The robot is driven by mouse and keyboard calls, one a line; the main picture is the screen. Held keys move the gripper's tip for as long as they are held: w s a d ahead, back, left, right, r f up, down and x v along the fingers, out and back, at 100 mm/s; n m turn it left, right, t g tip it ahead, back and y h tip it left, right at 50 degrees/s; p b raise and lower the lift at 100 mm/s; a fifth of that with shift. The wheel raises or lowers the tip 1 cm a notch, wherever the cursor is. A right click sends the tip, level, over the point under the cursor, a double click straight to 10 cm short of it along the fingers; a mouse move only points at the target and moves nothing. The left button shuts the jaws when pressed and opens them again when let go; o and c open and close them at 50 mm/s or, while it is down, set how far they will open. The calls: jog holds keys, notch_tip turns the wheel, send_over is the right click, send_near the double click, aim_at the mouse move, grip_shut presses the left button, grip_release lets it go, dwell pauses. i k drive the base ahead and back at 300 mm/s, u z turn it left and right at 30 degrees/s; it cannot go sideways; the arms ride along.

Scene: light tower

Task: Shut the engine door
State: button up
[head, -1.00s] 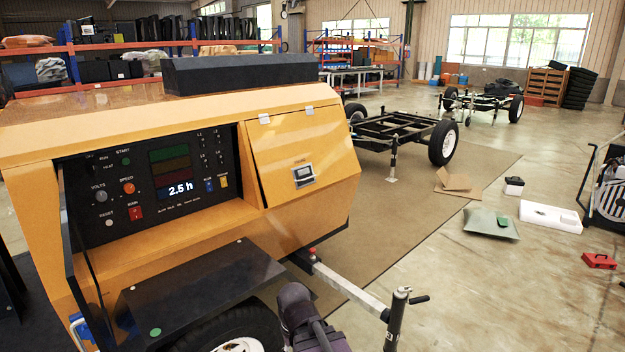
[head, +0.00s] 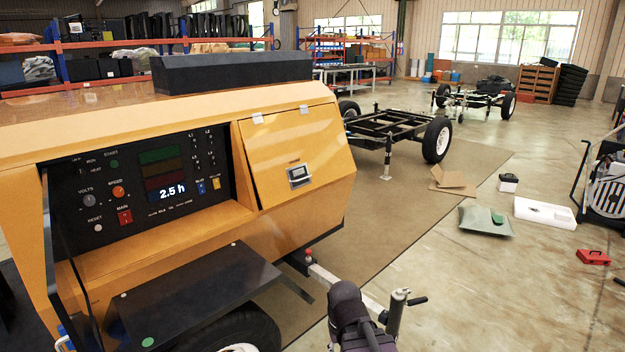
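The yellow light tower body (head: 100,135) fills the left half of the head view. A yellow door (head: 285,145) with two light hinges along its top and a silver latch (head: 299,175) is on its front, right of the control panel. It lies close to the body; I cannot tell whether it is fully shut. A thin dark panel (head: 62,275) stands swung out at the left edge of the control recess, leaving the control panel (head: 140,185) exposed. Part of my arm (head: 355,318) shows at the bottom, apart from the doors. My gripper is not in view.
A black fender (head: 195,290) juts out above a wheel, below the control panel. A drawbar (head: 345,287) with an upright jack (head: 397,315) extends to the right. A wheeled chassis (head: 390,128) stands behind. Boxes and a red case (head: 593,257) lie on the right floor.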

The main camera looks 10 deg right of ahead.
aim_at(290, 154)
jog(key=u, duration=0.05)
jog(key=i, duration=1)
jog(key=z, duration=0.1)
